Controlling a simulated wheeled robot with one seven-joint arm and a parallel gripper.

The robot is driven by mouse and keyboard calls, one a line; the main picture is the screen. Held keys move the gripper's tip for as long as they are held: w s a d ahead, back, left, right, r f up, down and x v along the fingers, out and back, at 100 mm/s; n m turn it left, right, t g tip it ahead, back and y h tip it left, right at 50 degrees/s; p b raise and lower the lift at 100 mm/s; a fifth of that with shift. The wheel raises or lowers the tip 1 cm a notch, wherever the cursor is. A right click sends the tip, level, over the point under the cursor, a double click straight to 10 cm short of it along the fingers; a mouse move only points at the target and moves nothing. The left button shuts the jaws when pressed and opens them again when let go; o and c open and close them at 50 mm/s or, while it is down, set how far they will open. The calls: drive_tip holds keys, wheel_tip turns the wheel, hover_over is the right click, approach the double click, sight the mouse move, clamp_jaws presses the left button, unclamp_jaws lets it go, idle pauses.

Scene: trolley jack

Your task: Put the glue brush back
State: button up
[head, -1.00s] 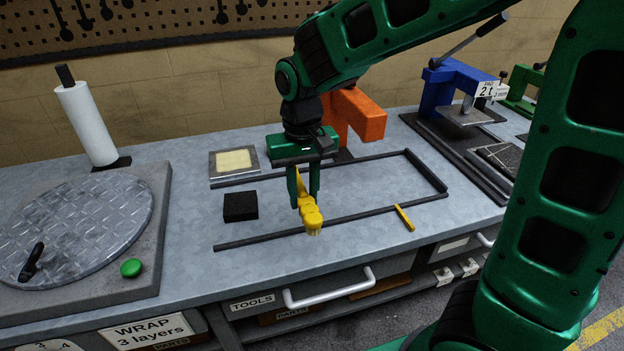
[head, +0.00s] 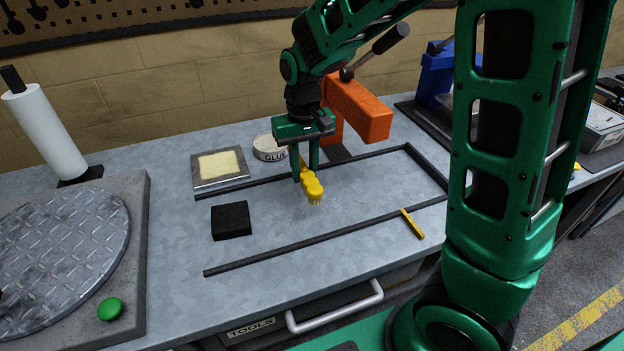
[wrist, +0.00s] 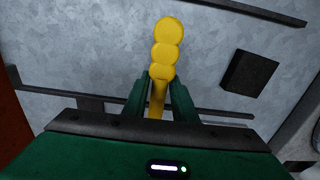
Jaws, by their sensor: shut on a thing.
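The glue brush (head: 313,188) is yellow with a lumpy head and pale bristles pointing down. My gripper (head: 306,172) is shut on its handle and holds it above the grey bench, inside the dark rail frame. In the wrist view the glue brush (wrist: 166,48) sticks out beyond my gripper (wrist: 160,85), between the two green fingers. A round tin marked GLUE (head: 268,147) stands behind my gripper, to its left. A square tray with a pale yellow pad (head: 220,167) lies left of the tin.
A black block (head: 231,220) lies left of the brush; a small yellow stick (head: 412,223) lies on the front rail (head: 320,241). An orange press (head: 362,110) stands behind. A turntable (head: 60,255) fills the left.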

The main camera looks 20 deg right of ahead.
drive_tip(key=w+d+f, duration=0.2)
drive_tip(key=d, duration=0.1)
drive_tip(key=shift+w+d+f, duration=0.1)
drive_tip(key=shift+w+f, duration=0.25)
drive_tip(key=shift+w, duration=0.05)
drive_tip(key=shift+f, duration=2)
drive_tip(key=shift+f, duration=0.1)
drive_tip(key=o, duration=0.9)
wheel_tip(320, 180, up, 12)
drive_tip(key=shift+r, duration=0.15)
